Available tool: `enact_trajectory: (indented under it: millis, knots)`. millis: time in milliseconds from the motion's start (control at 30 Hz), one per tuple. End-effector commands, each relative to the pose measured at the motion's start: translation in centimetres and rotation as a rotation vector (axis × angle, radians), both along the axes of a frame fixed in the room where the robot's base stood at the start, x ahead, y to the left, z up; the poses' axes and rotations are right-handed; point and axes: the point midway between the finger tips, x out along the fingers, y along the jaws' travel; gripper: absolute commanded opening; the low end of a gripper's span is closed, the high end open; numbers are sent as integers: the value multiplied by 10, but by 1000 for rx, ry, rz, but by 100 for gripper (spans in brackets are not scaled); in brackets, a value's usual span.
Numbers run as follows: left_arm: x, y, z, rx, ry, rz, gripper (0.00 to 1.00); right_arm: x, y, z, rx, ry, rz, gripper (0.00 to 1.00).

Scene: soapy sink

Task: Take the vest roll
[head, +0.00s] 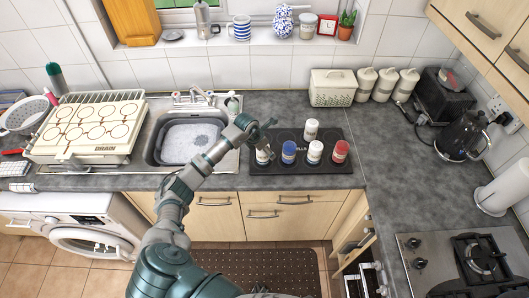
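A dark mat (300,168) with partly hidden lettering lies on the counter right of the sink. Several short upright cylinders stand on it. They are a white-topped one at the back (311,130), a blue-topped one (288,153), a white-topped one (314,153), a red-topped one (340,152) and a pale one at the left (262,157). Their labels are too small to read, so I cannot tell which is the vest roll. My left gripper (269,137) is above the pale left cylinder, fingers apart, with nothing visible between them. My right gripper is out of view.
The sink (187,151) holds suds, beneath my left forearm. A drain rack (88,129) stands at left. A cream basket (333,88) and several canisters (383,85) stand behind the mat. A kettle (461,137) and hob (465,262) are at right. The counter right of the mat is clear.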

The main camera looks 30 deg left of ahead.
Motion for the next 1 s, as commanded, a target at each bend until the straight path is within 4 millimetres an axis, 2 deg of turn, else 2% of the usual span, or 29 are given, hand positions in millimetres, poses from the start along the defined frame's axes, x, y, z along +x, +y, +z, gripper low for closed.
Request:
enact_trajectory:
  millis: [133, 333, 367, 633, 1000]
  knots:
    - [4, -1, -11, -1, -1, 1, 86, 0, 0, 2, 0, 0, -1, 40]
    - [4, -2, -11, 0, -1, 0, 86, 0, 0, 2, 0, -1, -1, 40]
    - [4, -2, -11, 0, -1, 0, 81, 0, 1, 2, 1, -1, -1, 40]
    - [4, -5, -10, 3, -1, 0, 15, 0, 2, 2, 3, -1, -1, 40]
    - [4, -1, -7, 1, -3, 1, 14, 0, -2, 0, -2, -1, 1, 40]
